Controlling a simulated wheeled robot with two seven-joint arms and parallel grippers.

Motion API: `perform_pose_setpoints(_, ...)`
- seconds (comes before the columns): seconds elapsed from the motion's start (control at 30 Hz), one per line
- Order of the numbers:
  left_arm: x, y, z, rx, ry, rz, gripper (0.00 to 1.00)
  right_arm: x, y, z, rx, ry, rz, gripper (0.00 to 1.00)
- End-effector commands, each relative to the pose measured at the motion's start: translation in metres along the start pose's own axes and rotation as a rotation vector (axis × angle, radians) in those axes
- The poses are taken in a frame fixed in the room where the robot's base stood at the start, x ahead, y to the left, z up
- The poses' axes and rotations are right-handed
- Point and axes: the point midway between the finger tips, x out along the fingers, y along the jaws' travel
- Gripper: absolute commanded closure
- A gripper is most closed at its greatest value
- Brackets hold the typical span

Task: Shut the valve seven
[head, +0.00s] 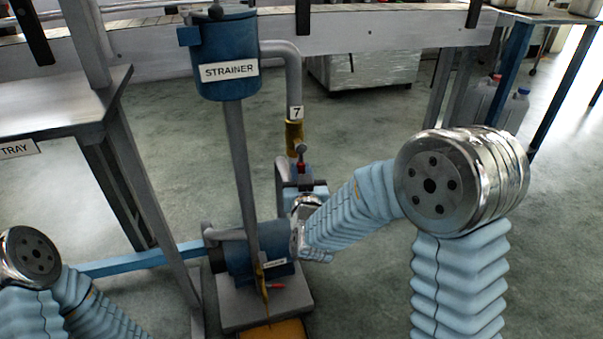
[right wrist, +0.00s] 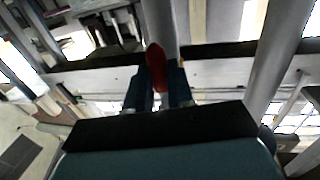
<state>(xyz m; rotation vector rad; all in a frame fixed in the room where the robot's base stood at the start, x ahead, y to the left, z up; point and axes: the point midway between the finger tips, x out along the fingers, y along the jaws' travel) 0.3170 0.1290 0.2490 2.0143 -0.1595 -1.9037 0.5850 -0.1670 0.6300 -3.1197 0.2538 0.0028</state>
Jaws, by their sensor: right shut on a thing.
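Valve seven's pipe carries a white label "7" (head: 296,112) below the strainer's side pipe. Its brass body (head: 294,134) sits just under the label. Its red handle (head: 301,150) sticks up between the fingers of my right gripper (head: 302,170). In the right wrist view the red handle (right wrist: 156,62) stands between the two dark fingers of the right gripper (right wrist: 160,88), which is shut on it. The lower part of the valve is hidden behind the gripper. My left arm shows at the lower left of the head view, but its gripper is out of view.
A blue strainer (head: 228,70) hangs above on a grey pipe. A blue pump (head: 245,262) stands below on a grey base (head: 290,305). A second red handle (head: 275,287) is near it. A tray table (head: 60,100) is on the left. Floor on the right is partly clear.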

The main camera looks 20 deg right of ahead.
Motion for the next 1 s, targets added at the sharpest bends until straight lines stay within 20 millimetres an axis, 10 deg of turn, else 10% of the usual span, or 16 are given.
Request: perform_pose_setpoints(1.0,0.049,-0.014,0.003,0.001,-0.010,0.008,1.00,-0.008,-0.041,-0.019,0.778,-0.152,-0.001,1.00)
